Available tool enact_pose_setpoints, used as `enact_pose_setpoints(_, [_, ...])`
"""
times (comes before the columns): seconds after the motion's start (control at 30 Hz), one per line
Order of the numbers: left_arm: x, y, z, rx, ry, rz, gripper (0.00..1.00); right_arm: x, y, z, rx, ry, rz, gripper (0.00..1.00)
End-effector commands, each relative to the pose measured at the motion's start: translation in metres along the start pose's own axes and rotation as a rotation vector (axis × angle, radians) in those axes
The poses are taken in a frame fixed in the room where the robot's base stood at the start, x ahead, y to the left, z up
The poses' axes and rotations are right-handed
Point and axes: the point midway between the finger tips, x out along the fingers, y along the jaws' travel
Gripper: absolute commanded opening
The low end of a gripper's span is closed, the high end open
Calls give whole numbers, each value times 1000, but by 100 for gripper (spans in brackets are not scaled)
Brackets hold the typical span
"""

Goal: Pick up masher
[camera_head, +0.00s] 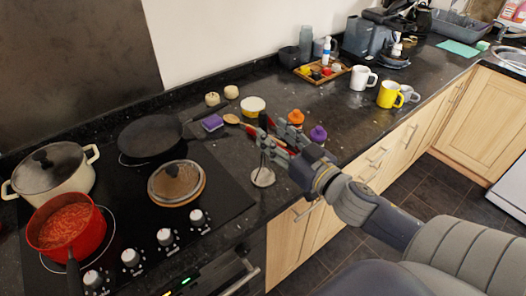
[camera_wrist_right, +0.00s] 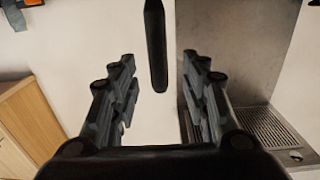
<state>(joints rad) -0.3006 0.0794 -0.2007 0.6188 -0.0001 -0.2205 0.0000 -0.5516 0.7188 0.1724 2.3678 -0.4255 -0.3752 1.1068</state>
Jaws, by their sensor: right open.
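The masher stands upright on the black granite counter near its front edge, just right of the hob. In the head view its round metal foot (camera_head: 263,178) and black handle top (camera_head: 262,121) show. My right gripper (camera_head: 265,143) is at the handle, partly covering the masher's middle. In the right wrist view the black handle (camera_wrist_right: 155,45) stands between the two spread fingers of the right gripper (camera_wrist_right: 158,72), with a gap on both sides. The right gripper is open. My left gripper is not in view.
An orange-topped jar (camera_head: 296,117) and a purple-topped jar (camera_head: 318,134) stand close behind my right gripper. A yellow mug (camera_head: 389,94) and white mug (camera_head: 361,77) stand further right.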

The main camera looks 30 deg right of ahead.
Motion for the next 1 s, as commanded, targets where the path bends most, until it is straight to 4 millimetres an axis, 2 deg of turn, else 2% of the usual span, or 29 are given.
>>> enact_pose_setpoints(0.17, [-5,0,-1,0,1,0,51,8,1,-3,-3,1,1,42])
enact_pose_setpoints(0.5, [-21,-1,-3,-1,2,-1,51,46,3,-5,-1,1,1,42])
enact_pose_setpoints(0.87, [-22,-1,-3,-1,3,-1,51,53,2,-2,-1,-2,1,42])
enact_pose_setpoints(0.9, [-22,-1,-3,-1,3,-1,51,53,2,-2,-1,-1,1,40])
enact_pose_setpoints(1.0, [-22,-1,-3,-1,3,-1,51,53,2,-2,-1,-1,1,17])
